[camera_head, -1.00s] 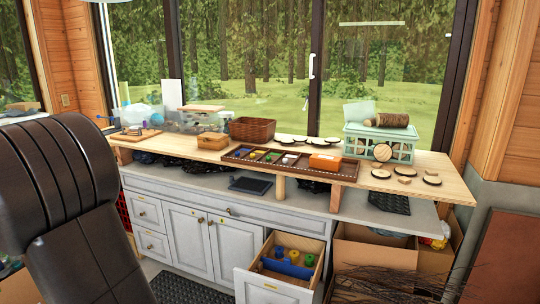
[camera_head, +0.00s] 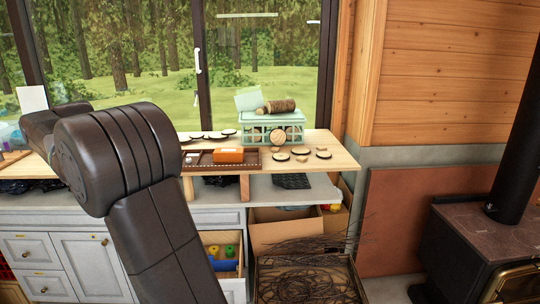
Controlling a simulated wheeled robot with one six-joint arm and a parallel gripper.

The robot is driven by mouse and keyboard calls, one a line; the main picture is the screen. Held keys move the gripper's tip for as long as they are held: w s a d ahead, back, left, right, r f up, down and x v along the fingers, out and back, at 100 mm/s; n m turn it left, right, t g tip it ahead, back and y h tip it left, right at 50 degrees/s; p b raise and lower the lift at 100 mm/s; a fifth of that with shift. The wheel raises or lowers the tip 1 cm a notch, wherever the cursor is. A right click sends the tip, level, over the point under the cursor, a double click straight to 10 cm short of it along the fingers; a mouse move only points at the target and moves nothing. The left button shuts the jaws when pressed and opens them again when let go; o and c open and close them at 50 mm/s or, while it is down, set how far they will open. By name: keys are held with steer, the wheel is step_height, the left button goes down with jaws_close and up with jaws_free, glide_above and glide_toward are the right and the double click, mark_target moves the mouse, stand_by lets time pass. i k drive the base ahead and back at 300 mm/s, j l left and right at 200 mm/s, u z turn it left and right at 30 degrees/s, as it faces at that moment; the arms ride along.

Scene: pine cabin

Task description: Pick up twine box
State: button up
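No box in view is clearly marked as the twine box. A small orange box (camera_head: 229,155) lies on the brown compartment tray (camera_head: 203,167), on the wooden shelf. A mint-green crate (camera_head: 290,130) stands to its right with a brown cylinder (camera_head: 277,106) on top; I cannot tell if it is a log or a roll. My dark arm fills the left of the view and hides the left part of the shelf. My gripper is out of view.
An open drawer (camera_head: 234,291) with coloured spools juts out below the counter. Cardboard boxes (camera_head: 284,233) and a box of twigs (camera_head: 306,285) stand to its right. A dark stove (camera_head: 480,245) is at the far right. Wood slices (camera_head: 281,157) lie beside the crate.

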mark_target(220, 154)
steer(key=i+j+z, duration=0.15)
steer(key=z, duration=0.3)
steer(key=i+j+z, duration=0.1)
steer(key=j+z, duration=0.15)
steer(key=z, duration=0.25)
steer(key=j+z, duration=0.25)
steer(key=z, duration=0.2)
steer(key=j+z, duration=0.3)
steer(key=z, duration=0.2)
steer(key=j+z, duration=0.15)
steer(key=j, duration=0.25)
steer(key=k+j+z, duration=0.1)
steer(key=j, duration=0.3)
steer(key=j+z, duration=0.15)
steer(key=j, duration=0.25)
steer(key=k+j+z, duration=0.1)
steer(key=j, duration=0.25)
steer(key=k+j+z, duration=0.15)
steer(key=j, duration=0.2)
steer(key=k+j+z, duration=0.1)
steer(key=j, duration=0.25)
steer(key=k+j+z, duration=0.15)
steer(key=j, duration=0.2)
steer(key=k+j, duration=0.2)
steer(key=j, duration=0.2)
